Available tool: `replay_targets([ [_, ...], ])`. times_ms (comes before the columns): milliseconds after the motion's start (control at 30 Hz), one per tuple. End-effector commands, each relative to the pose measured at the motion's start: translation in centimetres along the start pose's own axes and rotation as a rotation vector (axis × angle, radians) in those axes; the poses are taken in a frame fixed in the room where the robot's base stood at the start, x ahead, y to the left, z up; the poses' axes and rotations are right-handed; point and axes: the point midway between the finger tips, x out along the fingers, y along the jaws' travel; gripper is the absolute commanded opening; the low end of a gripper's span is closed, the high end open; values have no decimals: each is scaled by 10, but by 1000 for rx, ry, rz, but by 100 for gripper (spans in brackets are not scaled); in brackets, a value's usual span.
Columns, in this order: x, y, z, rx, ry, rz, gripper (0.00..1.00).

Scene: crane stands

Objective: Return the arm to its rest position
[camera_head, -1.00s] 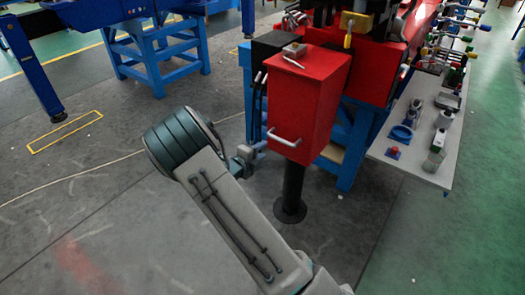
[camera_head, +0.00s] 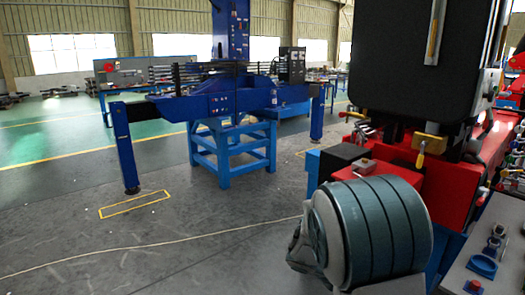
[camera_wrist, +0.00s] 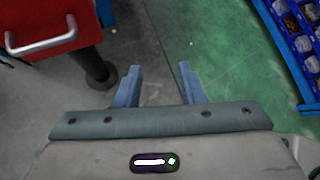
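My gripper (camera_wrist: 158,88) shows in the wrist view with its two blue-grey fingers apart and nothing between them. It is open above the bare floor. In the head view my arm's large grey and teal joint stands at the lower right, in front of the red machine, and hides part of it. My gripper cannot be made out in the head view.
A red cabinet (camera_wrist: 60,22) with a grey handle stands upper left in the wrist view, on a dark post (camera_wrist: 97,68). A blue rack with bins (camera_wrist: 300,45) is at the right. A blue crane stand (camera_head: 235,145) stands further back; grey floor (camera_head: 190,220) lies clear at left.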

Motion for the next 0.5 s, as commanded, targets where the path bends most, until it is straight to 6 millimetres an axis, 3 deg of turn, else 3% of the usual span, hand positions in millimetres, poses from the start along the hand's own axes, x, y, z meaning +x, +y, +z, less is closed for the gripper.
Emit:
replay_targets([
  [200, -32, -58, -7, 549, 240, -38, 36],
  [500, -88, -119, -31, 1260, 555, -169, 36],
])
